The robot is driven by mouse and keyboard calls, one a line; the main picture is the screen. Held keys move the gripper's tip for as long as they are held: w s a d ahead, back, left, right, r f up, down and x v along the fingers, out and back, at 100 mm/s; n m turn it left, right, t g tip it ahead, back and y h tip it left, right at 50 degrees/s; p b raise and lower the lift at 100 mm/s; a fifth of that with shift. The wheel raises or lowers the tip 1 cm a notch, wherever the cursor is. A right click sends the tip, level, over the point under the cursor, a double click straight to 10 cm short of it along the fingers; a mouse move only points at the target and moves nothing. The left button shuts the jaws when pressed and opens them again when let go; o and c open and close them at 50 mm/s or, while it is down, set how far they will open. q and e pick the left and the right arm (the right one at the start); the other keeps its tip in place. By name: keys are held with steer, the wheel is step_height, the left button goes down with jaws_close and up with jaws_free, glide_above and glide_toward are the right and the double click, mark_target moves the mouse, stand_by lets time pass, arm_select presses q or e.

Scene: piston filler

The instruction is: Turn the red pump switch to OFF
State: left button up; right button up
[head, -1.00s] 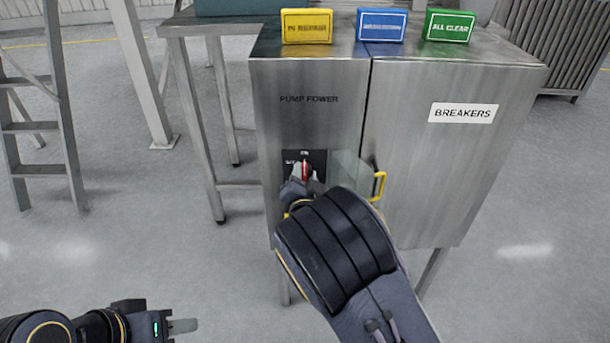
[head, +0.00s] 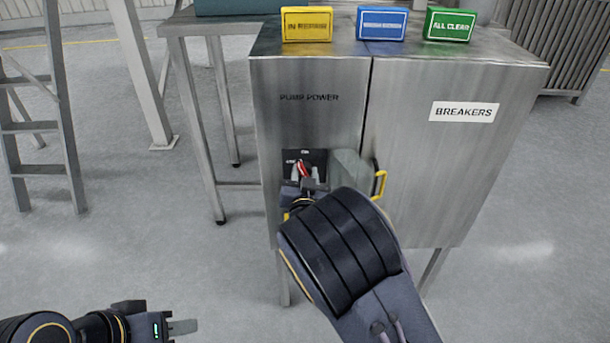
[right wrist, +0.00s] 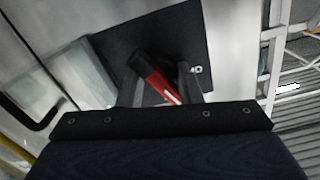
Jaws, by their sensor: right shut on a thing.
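The red pump switch (head: 304,168) sits on a black plate (head: 319,157) on the steel cabinet, below the words PUMP POWER. In the head view its handle leans to the upper left. In the right wrist view the red handle (right wrist: 153,76) lies between the two fingers. My right gripper (head: 305,180) is shut on the handle, its fingers partly hidden by my wrist. A clear cover (head: 347,167) with a yellow handle (head: 379,184) stands swung open to the right of the switch. My left gripper (head: 183,327) is low at the left, away from the cabinet; its finger gap is not clear.
The cabinet's right door carries a BREAKERS label (head: 464,112). Yellow (head: 307,24), blue (head: 381,23) and green (head: 449,24) signs stand on top. A ladder (head: 45,110) stands at the left. The floor before the cabinet is clear.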

steer(key=n, duration=0.3)
steer(key=shift+r, duration=0.1)
steer(key=n+p, duration=0.1)
steer(key=n, duration=0.2)
steer(key=shift+n, duration=0.3)
steer(key=n+p, duration=0.1)
steer(key=n, duration=0.5)
steer(key=shift+a, duration=0.15)
steer(key=o, duration=1)
steer(key=shift+s, duration=3.95)
